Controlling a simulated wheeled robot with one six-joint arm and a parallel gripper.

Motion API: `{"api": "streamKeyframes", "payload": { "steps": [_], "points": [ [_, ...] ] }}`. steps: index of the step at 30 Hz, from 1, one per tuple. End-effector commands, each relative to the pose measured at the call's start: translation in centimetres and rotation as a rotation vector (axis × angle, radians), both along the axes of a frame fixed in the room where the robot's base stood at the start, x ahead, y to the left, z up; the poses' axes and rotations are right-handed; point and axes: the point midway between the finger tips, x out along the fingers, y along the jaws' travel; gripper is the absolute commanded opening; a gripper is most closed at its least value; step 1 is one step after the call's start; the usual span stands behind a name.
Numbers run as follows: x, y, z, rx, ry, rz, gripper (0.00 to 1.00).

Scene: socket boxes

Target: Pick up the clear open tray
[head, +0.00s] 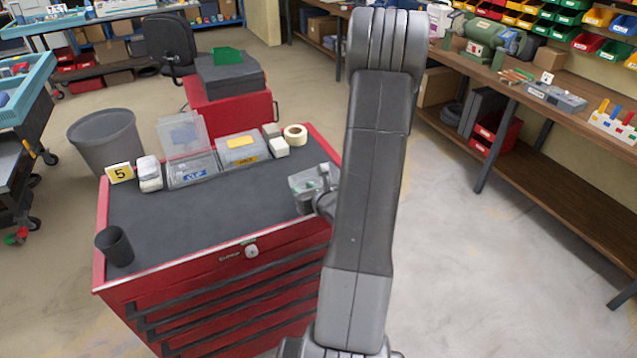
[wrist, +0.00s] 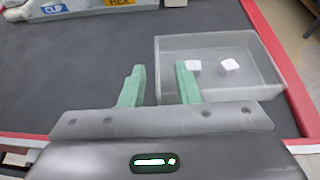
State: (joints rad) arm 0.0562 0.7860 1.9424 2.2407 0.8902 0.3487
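The clear open tray (wrist: 265,72) sits on the dark top of the red tool cabinet, near its right edge, with two small white blocks (wrist: 228,65) inside. In the head view the tray (head: 298,184) is partly hidden by my arm. My gripper (wrist: 160,67) is open, with its green fingers apart and nothing clamped. The tray's left wall lies between the fingers in the wrist view: the left finger is outside the tray and the right finger overlaps its inside. I cannot tell how deep the fingers are or whether they touch the wall.
A dark cup (head: 115,246) stands front left. The cabinet top's middle is clear.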

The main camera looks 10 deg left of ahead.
Motion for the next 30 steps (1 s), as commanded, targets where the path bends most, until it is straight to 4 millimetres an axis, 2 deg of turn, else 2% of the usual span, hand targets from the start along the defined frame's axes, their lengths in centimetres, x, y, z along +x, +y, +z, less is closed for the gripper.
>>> {"api": "streamKeyframes", "payload": {
  "steps": [8, 16, 26, 30],
  "points": [
    [1.1, 1.2, -0.7, 0.000, 0.003, 0.001, 0.29],
    [3.1, 3.1, -2.1, -0.001, 0.000, 0.001, 0.29],
    [3.6, 3.4, -2.4, -0.001, -0.001, 0.000, 0.29],
    [3.6, 3.4, -2.4, -0.001, -0.001, 0.000, 0.06]
  ]
}}
